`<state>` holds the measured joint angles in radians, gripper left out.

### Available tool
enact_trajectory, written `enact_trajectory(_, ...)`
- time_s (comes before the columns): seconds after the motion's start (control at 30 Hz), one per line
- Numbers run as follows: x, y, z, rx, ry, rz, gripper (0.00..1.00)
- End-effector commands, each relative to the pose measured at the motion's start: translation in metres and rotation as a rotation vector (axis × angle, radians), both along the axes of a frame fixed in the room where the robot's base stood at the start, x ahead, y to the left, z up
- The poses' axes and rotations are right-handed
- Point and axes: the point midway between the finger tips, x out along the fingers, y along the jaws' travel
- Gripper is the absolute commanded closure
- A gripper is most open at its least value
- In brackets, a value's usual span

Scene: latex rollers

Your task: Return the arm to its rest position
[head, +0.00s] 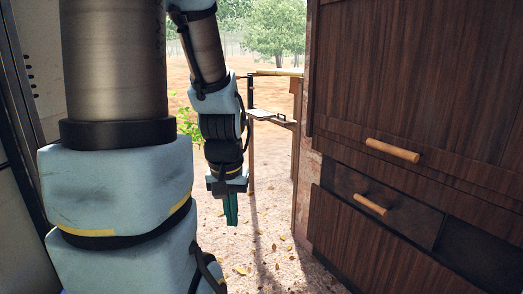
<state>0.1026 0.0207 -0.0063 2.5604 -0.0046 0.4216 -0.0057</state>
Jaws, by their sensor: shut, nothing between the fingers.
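My arm rises at the left of the head view and bends over, with its forearm hanging down near the middle. My gripper (231,210) hangs at the end with its teal fingers pointing down. The fingers are together and nothing shows between them. The gripper is in open air over the leaf-strewn ground and appears clear of the cabinet to its right.
A dark wooden cabinet (425,70) with a door handle (393,151) and a drawer handle (371,204) fills the right side. A wooden stand (272,118) is behind my gripper. A grey metal panel (35,75) is at the left. The ground (262,240) ahead is mostly open.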

Motion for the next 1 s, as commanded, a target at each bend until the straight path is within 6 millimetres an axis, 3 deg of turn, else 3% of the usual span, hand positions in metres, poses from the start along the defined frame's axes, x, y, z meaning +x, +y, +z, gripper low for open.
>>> enact_trajectory(0.03,0.0,0.0,0.034,0.0,0.0,0.0,1.0)
enact_trajectory(0.4,0.0,0.0,0.149,0.0,0.0,-0.001,1.0)
enact_trajectory(0.6,0.0,0.0,0.202,0.0,0.0,-0.001,1.0)
enact_trajectory(0.8,0.0,0.0,0.226,0.0,0.0,-0.001,1.0)
enact_trajectory(1.0,0.0,0.0,0.228,0.0,0.0,-0.001,1.0)
